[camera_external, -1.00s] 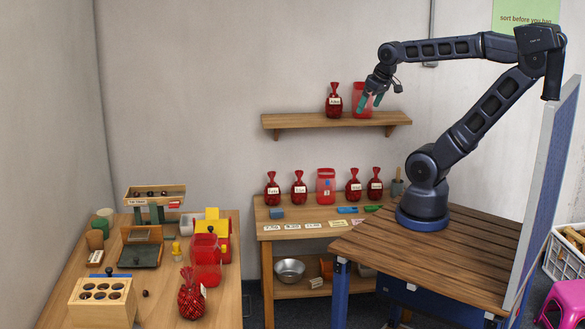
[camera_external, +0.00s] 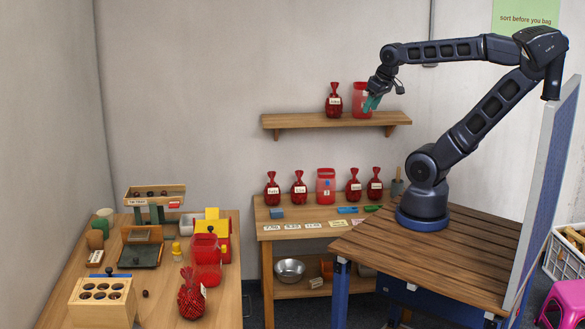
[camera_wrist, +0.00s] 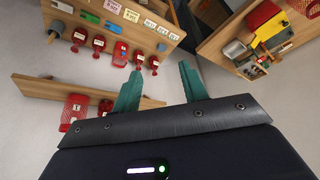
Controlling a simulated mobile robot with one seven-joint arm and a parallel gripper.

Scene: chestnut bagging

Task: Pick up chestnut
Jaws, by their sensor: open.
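A small dark chestnut (camera_external: 145,294) lies loose on the left wooden table, just right of a wooden block with round holes (camera_external: 103,301). Several more dark round pieces, which look like chestnuts, lie in the raised tray (camera_external: 172,188) on the same table. My gripper (camera_external: 372,102) is high at the right, in front of the wall shelf, far from the chestnut. In the wrist view, its two green fingers (camera_wrist: 158,80) are apart with nothing between them. I cannot make out a loose chestnut in the wrist view.
The wall shelf (camera_external: 300,122) with a red net bag and a red container is close to my gripper. Below stands a bench (camera_external: 262,232) with several red bags. On the left table, a red net bag (camera_external: 191,298) and a green balance stand near the chestnut.

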